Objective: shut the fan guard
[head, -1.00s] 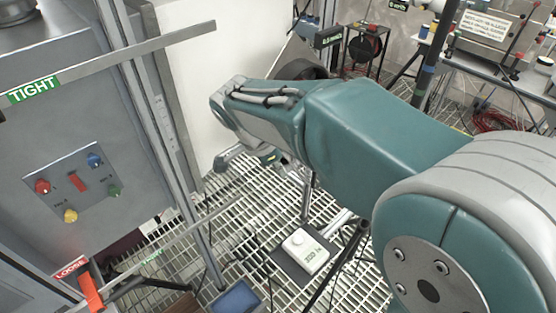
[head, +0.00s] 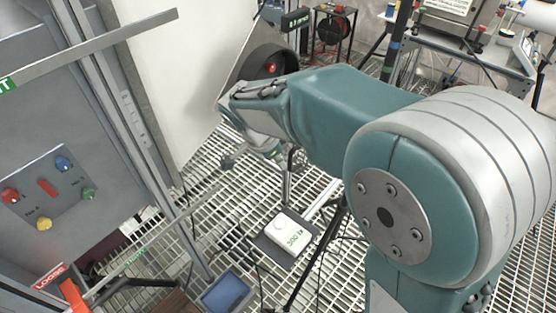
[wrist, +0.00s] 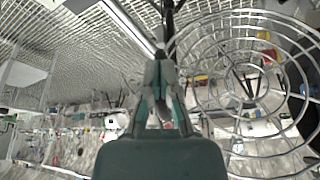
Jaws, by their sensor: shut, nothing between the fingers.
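The fan guard (wrist: 245,85), a round cage of concentric metal wire rings with spokes, fills the right of the wrist view. My gripper (wrist: 160,62) is shut and empty, just left of the guard's rings. Whether it touches them I cannot tell. In the head view my gripper (head: 232,158) hangs above the grating floor, beyond my teal arm. A dark round housing with a red centre (head: 262,62), which looks like the fan, stands behind the arm. The guard cannot be made out clearly in the head view.
A grey cabinet with coloured knobs (head: 48,188) and a projecting metal bar (head: 120,36) stands at left. A white panel (head: 160,75) is beside it. A white dial box (head: 291,232) and a blue tray (head: 226,293) sit low in front. A bench (head: 465,60) is at back right.

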